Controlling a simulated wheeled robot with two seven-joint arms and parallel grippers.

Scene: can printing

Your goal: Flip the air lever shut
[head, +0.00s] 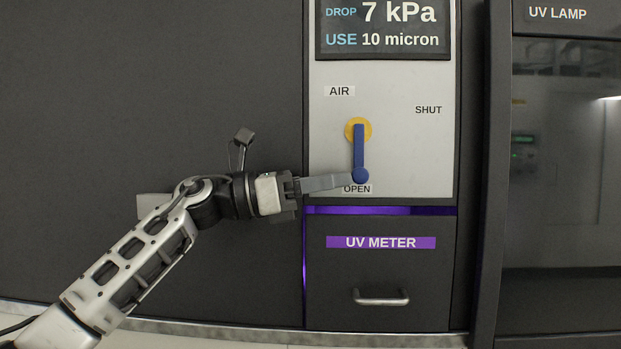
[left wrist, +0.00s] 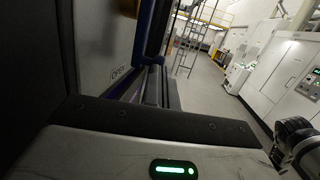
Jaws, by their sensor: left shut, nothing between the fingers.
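The blue air lever (head: 359,150) hangs straight down from its round yellow mount (head: 364,126), its knob end at the OPEN label (head: 357,189). The SHUT label (head: 428,110) is up and to the right of the lever. My left gripper (head: 350,181) reaches in from the left, shut and empty, its fingertips at the lever's knob end. I cannot tell whether they touch it. In the left wrist view the blue lever (left wrist: 144,35) stands close beside the fingers (left wrist: 152,88). My right gripper is not in the head view.
Below the lever panel is a UV METER drawer (head: 380,275) with a metal handle (head: 381,297). A display (head: 383,28) reads 7 kPa and 10 micron. A glass-fronted UV LAMP cabinet (head: 565,150) stands at the right. The panel right of the lever is clear.

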